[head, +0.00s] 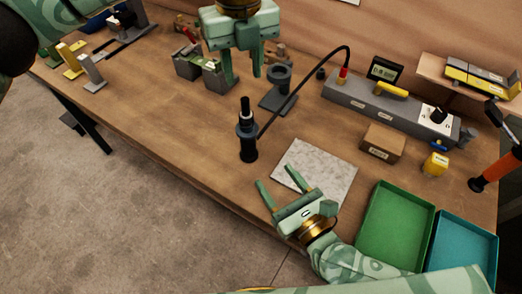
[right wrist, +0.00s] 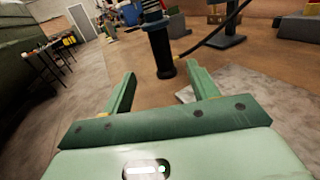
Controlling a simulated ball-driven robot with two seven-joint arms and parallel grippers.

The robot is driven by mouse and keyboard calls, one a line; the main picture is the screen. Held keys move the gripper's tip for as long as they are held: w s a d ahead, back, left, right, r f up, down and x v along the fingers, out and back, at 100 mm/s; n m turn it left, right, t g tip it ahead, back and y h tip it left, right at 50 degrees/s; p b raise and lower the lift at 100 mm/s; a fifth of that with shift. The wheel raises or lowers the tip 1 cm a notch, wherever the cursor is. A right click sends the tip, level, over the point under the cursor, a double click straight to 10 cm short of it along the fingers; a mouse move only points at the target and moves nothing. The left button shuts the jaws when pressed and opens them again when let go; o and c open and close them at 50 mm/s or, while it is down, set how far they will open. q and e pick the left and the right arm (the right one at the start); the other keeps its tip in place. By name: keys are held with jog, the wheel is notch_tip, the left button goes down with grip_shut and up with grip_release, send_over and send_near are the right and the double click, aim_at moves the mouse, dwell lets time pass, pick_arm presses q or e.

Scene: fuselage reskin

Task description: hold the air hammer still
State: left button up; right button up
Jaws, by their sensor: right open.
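The air hammer (head: 247,143) is a dark upright tool standing on the wooden bench, with a black hose running to a grey manifold. In the right wrist view the air hammer (right wrist: 160,50) stands ahead, beyond and between my fingertips, touching neither. My right gripper (head: 275,176) is open and empty, just in front of the air hammer, near the bench's front edge. Its two spread fingers show in the right wrist view (right wrist: 160,72). My left gripper (head: 243,78) points down over the back of the bench, apart from the hammer, its fingers spaced with nothing seen between them.
A grey plate (head: 316,172) lies right of the hammer. A dark stand (head: 279,95) is behind it. The grey manifold (head: 350,97), a cardboard box (head: 382,143), a green tray (head: 396,228) and a teal tray (head: 463,252) are to the right. Bench left of the hammer is clear.

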aim_at(245, 99)
jog(key=x, duration=1.3)
jog(key=shift+w, duration=0.2)
grip_shut()
pick_arm(q)
jog(key=shift+c, duration=0.7)
jog(key=shift+r+n, duration=0.15)
jog(key=shift+n, duration=0.45)
jog(key=shift+f, duration=4.55)
jog(key=shift+c, duration=0.3)
grip_shut()
